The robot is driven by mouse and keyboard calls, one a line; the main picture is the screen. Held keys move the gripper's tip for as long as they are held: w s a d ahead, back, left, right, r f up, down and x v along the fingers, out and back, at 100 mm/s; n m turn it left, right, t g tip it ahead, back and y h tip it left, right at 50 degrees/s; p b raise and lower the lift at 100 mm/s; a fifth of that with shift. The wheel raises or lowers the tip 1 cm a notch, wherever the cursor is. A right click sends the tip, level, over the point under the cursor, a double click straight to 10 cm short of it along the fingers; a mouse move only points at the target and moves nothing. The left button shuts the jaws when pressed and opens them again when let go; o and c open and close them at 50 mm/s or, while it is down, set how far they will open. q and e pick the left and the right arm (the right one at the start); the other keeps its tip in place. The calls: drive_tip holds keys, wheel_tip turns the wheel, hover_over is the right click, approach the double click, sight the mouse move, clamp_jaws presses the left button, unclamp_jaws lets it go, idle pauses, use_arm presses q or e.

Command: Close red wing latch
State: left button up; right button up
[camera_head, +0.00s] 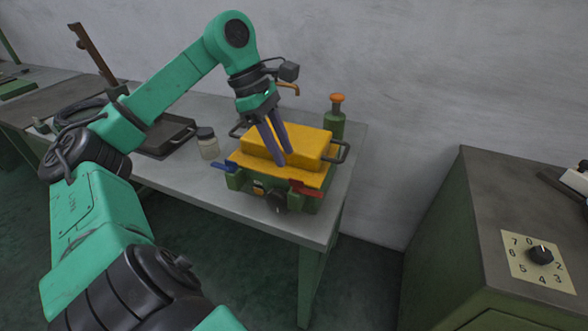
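The red wing latch (305,189) is at the front right of a green machine box (238,181) with a yellow lid (303,143). It sticks out along the front edge below the lid; whether it is fastened cannot be told. My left gripper (285,159) points down over the lid, behind and above the red latch and apart from it. Its two fingers lie close together at the tips with nothing visible between them. Whether they are fully shut is unclear. My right gripper is out of view.
A blue latch (223,166) is at the box's front left. A black handle (343,152) sticks out at the right. A green bottle (335,124) stands behind, a jar (207,143) to the left. A cabinet with a dial (541,254) stands right of the table (203,187).

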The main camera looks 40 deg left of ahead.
sight(295, 180)
use_arm(q)
drive_tip(key=f, duration=0.1)
drive_tip(key=w+f, duration=0.1)
drive_tip(key=f, duration=0.3)
drive_tip(key=shift+w+d, duration=0.2)
drive_tip(key=shift+d, duration=0.15)
drive_tip(key=shift+x, duration=1.05)
drive_tip(key=shift+s+d, duration=0.15)
drive_tip(key=shift+d, duration=0.15)
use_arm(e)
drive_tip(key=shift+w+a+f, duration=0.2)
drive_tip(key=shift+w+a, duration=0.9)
use_arm(q)
drive_tip(key=shift+f, duration=0.1)
clamp_jaws()
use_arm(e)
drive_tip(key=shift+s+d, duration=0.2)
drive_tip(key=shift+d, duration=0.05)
